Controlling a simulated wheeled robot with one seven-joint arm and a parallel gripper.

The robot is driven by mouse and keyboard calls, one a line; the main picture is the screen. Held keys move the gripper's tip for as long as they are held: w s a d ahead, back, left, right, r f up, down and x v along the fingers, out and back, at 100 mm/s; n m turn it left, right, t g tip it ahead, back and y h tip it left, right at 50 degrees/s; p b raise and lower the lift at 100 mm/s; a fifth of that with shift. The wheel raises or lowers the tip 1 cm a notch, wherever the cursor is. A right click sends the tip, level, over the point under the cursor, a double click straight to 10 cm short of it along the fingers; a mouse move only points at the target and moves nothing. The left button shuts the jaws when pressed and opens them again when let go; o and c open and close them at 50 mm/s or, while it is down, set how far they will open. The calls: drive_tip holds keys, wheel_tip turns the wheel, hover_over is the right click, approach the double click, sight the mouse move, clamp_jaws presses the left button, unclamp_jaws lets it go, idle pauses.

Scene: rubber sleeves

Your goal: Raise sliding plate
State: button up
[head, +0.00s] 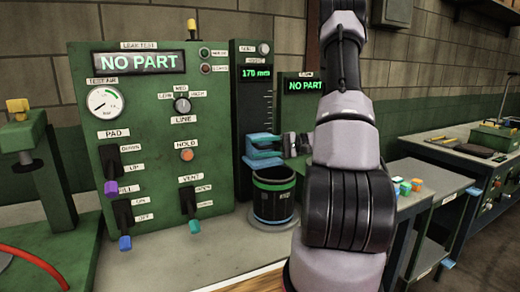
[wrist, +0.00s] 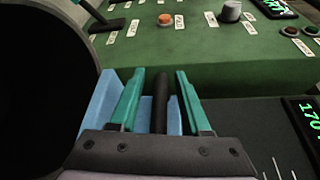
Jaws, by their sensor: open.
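The sliding plate (head: 264,160) is a blue bracket low on the dark upright scale, under the green 170 mm readout (head: 257,73). In the wrist view its blue surface (wrist: 103,98) shows behind and beside my fingers. My gripper (wrist: 160,72) has two teal fingers, spread apart. A dark bar (wrist: 161,95) stands between them with a gap on each side. In the head view my arm hides much of the gripper, close to the right side of the plate. I cannot tell whether a finger touches the blue part.
A black cup with a green band (head: 273,200) stands below the plate, and a large black round shape fills the wrist view's left. The green leak-test panel (head: 150,215) with levers and knobs stands left. A bench with coloured blocks (head: 405,187) is at right.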

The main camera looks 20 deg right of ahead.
drive_tip(key=c, duration=0.7)
clamp_jaws()
drive_tip(key=shift+s+f, duration=0.2)
idle(0.4)
